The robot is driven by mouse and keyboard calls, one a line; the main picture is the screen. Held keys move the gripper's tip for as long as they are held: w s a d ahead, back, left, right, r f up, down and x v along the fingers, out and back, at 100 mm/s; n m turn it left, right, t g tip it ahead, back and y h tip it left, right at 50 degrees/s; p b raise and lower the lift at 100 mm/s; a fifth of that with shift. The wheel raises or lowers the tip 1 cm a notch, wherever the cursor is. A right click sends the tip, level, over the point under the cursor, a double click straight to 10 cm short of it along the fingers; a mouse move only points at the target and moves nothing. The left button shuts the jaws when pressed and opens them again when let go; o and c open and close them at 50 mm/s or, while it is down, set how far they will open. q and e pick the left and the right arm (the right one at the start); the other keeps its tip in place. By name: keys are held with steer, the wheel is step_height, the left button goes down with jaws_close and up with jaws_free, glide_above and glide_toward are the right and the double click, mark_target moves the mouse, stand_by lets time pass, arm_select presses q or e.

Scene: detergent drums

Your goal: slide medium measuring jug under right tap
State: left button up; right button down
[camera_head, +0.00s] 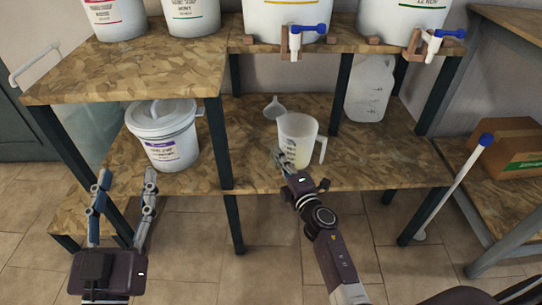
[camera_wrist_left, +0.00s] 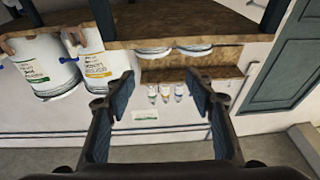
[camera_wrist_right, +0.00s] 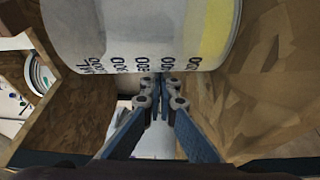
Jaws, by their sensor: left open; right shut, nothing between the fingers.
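The measuring jug (camera_head: 299,138) is translucent white with printed marks and a handle on its right. It stands upright on the lower shelf (camera_head: 240,170), left of below the right tap (camera_head: 432,44), which has a blue lever. My right gripper (camera_head: 281,157) is shut and empty, its tips low at the jug's near left side. In the right wrist view the jug (camera_wrist_right: 140,30) fills the top, and the closed fingertips (camera_wrist_right: 160,82) are at its wall; whether they touch I cannot tell. My left gripper (camera_head: 126,176) is open and empty, left of the shelves; its spread fingers show in the left wrist view (camera_wrist_left: 157,82).
A funnel (camera_head: 274,107) lies behind the jug. A translucent canister (camera_head: 370,88) stands behind right. A lidded white bucket (camera_head: 163,135) is on the left. The left tap (camera_head: 296,42) hangs above the jug. Dark posts (camera_head: 342,92) edge the shelf; its right front is clear.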

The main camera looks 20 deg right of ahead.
steer(key=s+d, duration=0.1)
steer(key=d, duration=0.2)
steer(key=s+d, duration=0.1)
steer(key=d, duration=0.3)
steer(key=s+d, duration=0.1)
steer(key=d, duration=0.2)
steer(key=shift+d, duration=0.25)
steer(key=d, duration=0.2)
steer(key=s+d, duration=0.1)
steer(key=d, duration=0.2)
steer(key=shift+s, duration=0.15)
steer(key=d, duration=0.1)
steer(key=s+d, duration=0.1)
steer(key=d, duration=0.3)
steer(key=shift+s+d, duration=0.2)
steer(key=shift+s, duration=0.1)
arm_select(q)
steer(key=shift+r, duration=0.15)
arm_select(e)
steer(key=shift+a, duration=0.1)
steer(key=shift+w+a, duration=0.1)
